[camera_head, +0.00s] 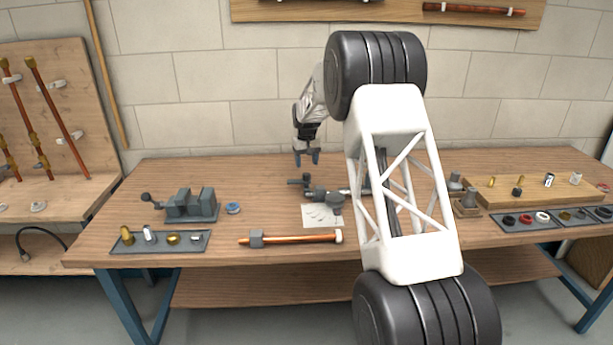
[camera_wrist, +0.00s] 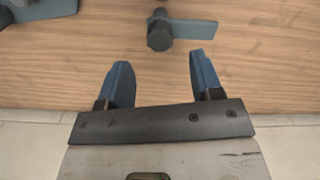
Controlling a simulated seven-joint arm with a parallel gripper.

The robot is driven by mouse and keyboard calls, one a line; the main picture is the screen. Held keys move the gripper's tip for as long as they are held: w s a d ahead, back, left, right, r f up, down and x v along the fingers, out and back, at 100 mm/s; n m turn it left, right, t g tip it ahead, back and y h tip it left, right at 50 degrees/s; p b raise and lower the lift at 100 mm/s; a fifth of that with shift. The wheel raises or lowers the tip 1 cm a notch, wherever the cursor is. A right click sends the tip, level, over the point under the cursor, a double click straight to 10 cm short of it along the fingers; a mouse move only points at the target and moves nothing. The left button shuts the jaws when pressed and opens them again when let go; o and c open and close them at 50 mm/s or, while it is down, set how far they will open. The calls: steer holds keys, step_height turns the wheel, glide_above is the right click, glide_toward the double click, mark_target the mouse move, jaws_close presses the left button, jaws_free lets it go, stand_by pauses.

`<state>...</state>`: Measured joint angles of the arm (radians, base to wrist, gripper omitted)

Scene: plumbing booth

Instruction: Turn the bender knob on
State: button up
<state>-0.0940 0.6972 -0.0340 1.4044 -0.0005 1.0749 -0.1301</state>
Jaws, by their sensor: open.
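The bender (camera_head: 320,194) is a dark grey tool lying near the middle of the wooden bench, partly hidden behind my arm. A small dark knob with a flat grey bar (camera_head: 305,181) is at its back left end. In the wrist view, a dark knob (camera_wrist: 160,38) with a flat grey bar sits just beyond my fingertips, roughly centred between them; it looks like the same part. My gripper (camera_head: 307,158) points down above the bench, behind the bender. Its blue fingers (camera_wrist: 160,60) are apart, with nothing between them. I cannot tell its exact height above the knob.
A vise (camera_head: 190,206) and a tray of small fittings (camera_head: 160,242) are at the left. A copper pipe (camera_head: 295,239) lies in front of the bender. A wooden board (camera_head: 540,192) with fittings is at the right. The bench behind the vise is clear.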

mark_target(307, 174)
steer(key=shift+f, duration=3.15)
jaws_close()
